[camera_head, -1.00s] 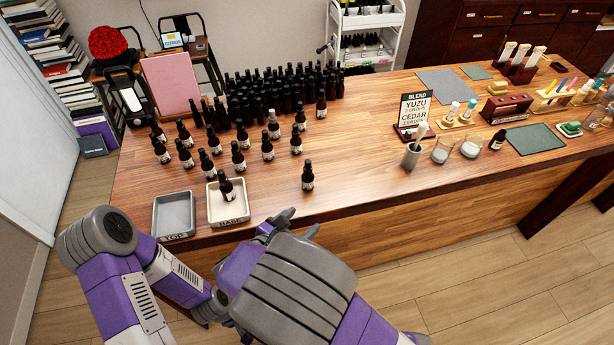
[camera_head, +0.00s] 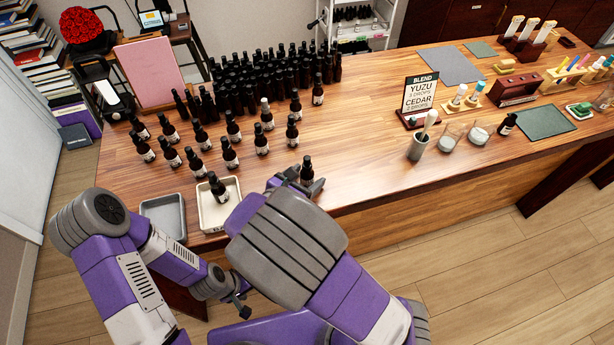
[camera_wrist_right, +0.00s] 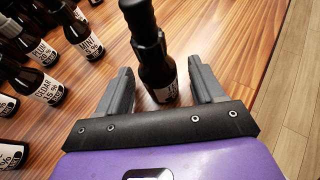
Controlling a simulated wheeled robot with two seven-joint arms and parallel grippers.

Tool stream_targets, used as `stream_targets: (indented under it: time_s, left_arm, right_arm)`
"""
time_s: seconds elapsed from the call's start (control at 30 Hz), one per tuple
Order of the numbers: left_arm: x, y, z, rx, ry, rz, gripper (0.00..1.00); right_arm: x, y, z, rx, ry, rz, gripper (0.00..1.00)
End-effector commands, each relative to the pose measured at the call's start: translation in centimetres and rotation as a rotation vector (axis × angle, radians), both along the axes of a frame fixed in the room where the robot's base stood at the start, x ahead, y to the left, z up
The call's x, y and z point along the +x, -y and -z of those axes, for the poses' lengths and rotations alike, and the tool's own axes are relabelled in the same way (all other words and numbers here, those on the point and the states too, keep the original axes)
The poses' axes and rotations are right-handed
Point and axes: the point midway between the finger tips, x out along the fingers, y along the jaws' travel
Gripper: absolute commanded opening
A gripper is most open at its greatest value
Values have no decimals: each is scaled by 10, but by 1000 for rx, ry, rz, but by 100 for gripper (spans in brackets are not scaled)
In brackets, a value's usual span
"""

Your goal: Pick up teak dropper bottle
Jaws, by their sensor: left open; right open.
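A dark dropper bottle (camera_head: 307,172) with a white label stands upright near the table's front edge, apart from the other bottles. My right gripper (camera_head: 298,184) is open around it, one finger on each side. In the right wrist view the same bottle (camera_wrist_right: 155,62) stands between the open fingers (camera_wrist_right: 160,75), with visible gaps at both sides. Its label is partly hidden and I cannot read the full name. My left gripper (camera_head: 240,307) is low in front of the table, open and empty, far from the bottles.
Several labelled bottles (camera_head: 232,128) stand to the left, with a dense dark group (camera_head: 270,80) behind. A bottle (camera_head: 217,188) stands in the cream tray (camera_head: 235,190); a grey tray (camera_head: 163,215) lies beside it. The table (camera_head: 365,150) is clear right of the gripper, up to the mortar (camera_head: 418,146).

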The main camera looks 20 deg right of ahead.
Motion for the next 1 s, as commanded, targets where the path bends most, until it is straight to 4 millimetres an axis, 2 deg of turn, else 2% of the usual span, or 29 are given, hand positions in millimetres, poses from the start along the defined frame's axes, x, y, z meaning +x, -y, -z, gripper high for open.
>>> stream_targets:
  time_s: [0.27,0.37,0.67,0.87,1.0]
  left_arm:
    - [0,0,1,0,0,0,67]
    - [0,0,1,0,0,0,67]
    - [0,0,1,0,0,0,67]
    - [0,0,1,0,0,0,67]
    - [0,0,-4,0,0,0,67]
  right_arm:
    - [3,4,1,0,0,-1,67]
    - [3,3,1,0,0,-1,55]
    - [3,3,2,0,0,-1,10]
    - [3,3,1,0,0,-1,10]
    - [3,3,-11,2,1,-1,10]
